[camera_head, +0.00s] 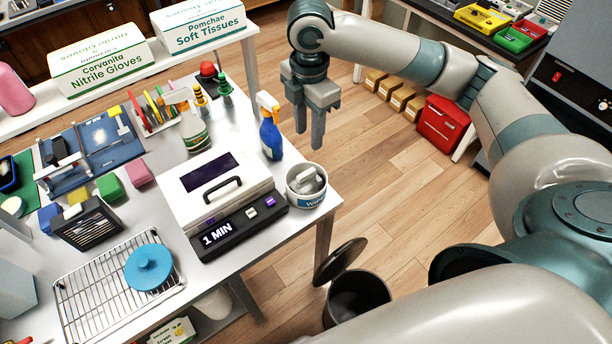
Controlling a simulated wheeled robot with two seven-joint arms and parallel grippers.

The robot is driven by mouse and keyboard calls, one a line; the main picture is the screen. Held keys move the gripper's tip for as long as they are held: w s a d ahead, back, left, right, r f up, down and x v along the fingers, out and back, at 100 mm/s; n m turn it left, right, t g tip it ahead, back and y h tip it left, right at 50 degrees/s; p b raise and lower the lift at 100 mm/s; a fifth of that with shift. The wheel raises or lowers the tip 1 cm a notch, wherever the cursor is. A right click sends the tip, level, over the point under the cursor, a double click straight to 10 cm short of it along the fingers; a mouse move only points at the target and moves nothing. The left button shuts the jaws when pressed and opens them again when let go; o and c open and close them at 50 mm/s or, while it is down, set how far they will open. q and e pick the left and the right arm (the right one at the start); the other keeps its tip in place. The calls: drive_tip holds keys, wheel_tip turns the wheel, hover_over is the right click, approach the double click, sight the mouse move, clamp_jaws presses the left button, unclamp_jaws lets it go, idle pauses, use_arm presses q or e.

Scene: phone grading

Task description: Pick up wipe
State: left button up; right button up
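A round white wipes tub (306,198) with a blue-grey label stands at the right edge of the white table. A pale, folded-looking piece that may be the wipe (308,180) shows in its open top; its exact shape is hard to tell. My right gripper (309,138) hangs above and behind the tub, pointing down. Its two fingers are apart with nothing between them. It is clear of the tub and close to the right of the blue spray bottle (271,138). My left gripper is not in view.
A white device reading "1 MIN" (232,232) stands directly left of the tub. A wire rack (80,298) with a blue round lid (148,266) is at front left. An open bin (357,300) stands on the floor below. Open floor lies right of the table.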

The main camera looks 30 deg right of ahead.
drive_tip(key=p, duration=0.3)
hover_over(307, 173)
drive_tip(key=f, duration=1.1)
drive_tip(key=shift+s, duration=0.35)
drive_tip(key=shift+f, duration=0.55)
drive_tip(key=shift+w+f+p, duration=0.15)
drive_tip(key=shift+f+p, duration=0.2)
drive_tip(key=shift+p, duration=0.25)
drive_tip(key=f, duration=0.1)
drive_tip(key=f+p, duration=0.2)
drive_tip(key=f, duration=0.1)
drive_tip(key=shift+w, duration=0.25)
drive_tip(key=shift+f, duration=0.25)
drive_tip(key=shift+c, duration=0.6)
clamp_jaws()
